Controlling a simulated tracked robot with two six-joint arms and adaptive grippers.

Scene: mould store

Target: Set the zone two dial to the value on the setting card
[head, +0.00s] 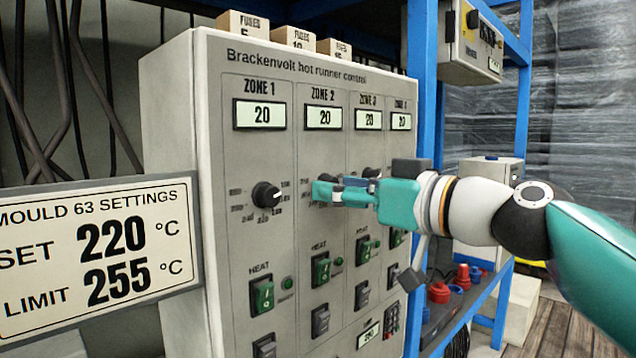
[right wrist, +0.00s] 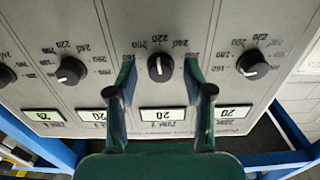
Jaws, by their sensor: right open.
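The setting card (head: 95,255) at the left of the head view reads SET 220 °C and LIMIT 255 °C. The zone two dial (right wrist: 160,68) is a black knob with a white mark, in the middle of the right wrist view. Its mark stands roughly upright there, towards the label 220; the exact value is hard to read. The zone two display (head: 324,117) reads 20. My right gripper (head: 322,191) is open, with one finger on each side of this dial, and hides it in the head view. Contact cannot be told. My left gripper is not in view.
The zone one dial (head: 267,195) and zone three dial (right wrist: 71,70) flank it on the grey control cabinet (head: 222,200). Green heat switches (head: 321,271) sit below. Fuse boxes (head: 292,37) stand on top. A blue rack (head: 425,60) is behind, on the right.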

